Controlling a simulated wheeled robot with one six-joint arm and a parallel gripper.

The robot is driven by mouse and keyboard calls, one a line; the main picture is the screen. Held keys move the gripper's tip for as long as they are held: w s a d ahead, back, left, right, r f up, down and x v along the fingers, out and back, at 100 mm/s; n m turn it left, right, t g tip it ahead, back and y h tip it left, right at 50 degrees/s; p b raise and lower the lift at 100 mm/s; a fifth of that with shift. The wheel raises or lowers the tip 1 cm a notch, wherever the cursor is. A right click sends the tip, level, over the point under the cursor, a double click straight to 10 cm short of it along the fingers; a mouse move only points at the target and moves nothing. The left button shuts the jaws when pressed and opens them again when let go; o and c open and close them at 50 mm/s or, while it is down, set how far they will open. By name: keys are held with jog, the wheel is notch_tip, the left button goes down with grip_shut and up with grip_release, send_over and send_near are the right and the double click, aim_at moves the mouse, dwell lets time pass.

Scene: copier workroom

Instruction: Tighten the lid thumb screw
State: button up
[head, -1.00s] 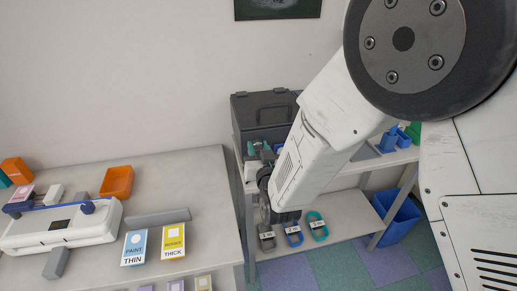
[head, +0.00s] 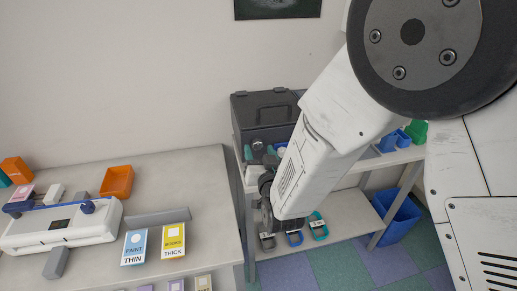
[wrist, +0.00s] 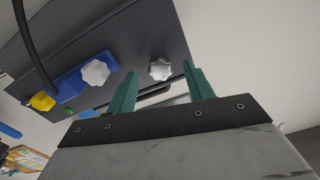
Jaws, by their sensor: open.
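A dark case (head: 265,107) with a handle stands on a shelf unit against the wall. A silver-grey star knob on its face, probably the lid thumb screw, shows in the head view (head: 258,144) and the wrist view (wrist: 161,69). My gripper (wrist: 160,72) has two green fingers, spread apart and empty. In the wrist view the knob appears between the fingertips; I cannot tell how much distance separates them. A white star knob (wrist: 95,72) sits on a blue block left of it, with a yellow knob (wrist: 43,101) further left.
A black cable (wrist: 35,45) hangs over the case at left. The lower shelf (head: 345,213) holds several labelled rings. A blue bin (head: 398,218) stands at right. The table (head: 200,180) at left holds a white machine (head: 60,225), an orange tray (head: 117,181) and cards.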

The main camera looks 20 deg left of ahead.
jog(key=v, duration=0.5)
jog(key=shift+s+d, duration=0.2)
jog(key=shift+s, duration=0.1)
jog(key=s+d+f+n+g+h, duration=0.2)
jog(key=s+d+f+g+h, duration=0.3)
jog(key=f+g, duration=0.4)
jog(key=s+d+r+m+g+h, duration=0.1)
jog(key=s+d+r, duration=0.4)
jog(key=d, duration=0.8)
jog(key=s+d+r+m+g+h, duration=0.2)
jog(key=s+d+r, duration=0.4)
jog(key=d+r, duration=0.6)
jog(key=s+d+r+m+g+h, duration=0.1)
jog(key=s+d+r, duration=0.4)
jog(key=d, duration=0.9)
jog(key=shift+s+d+r+m+h, duration=0.2)
jog(key=shift+d+r+m+h, duration=0.35)
jog(key=shift+r+m, duration=1)
jog(key=shift+a+r+n, duration=0.15)
jog(key=shift+r+n, duration=0.1)
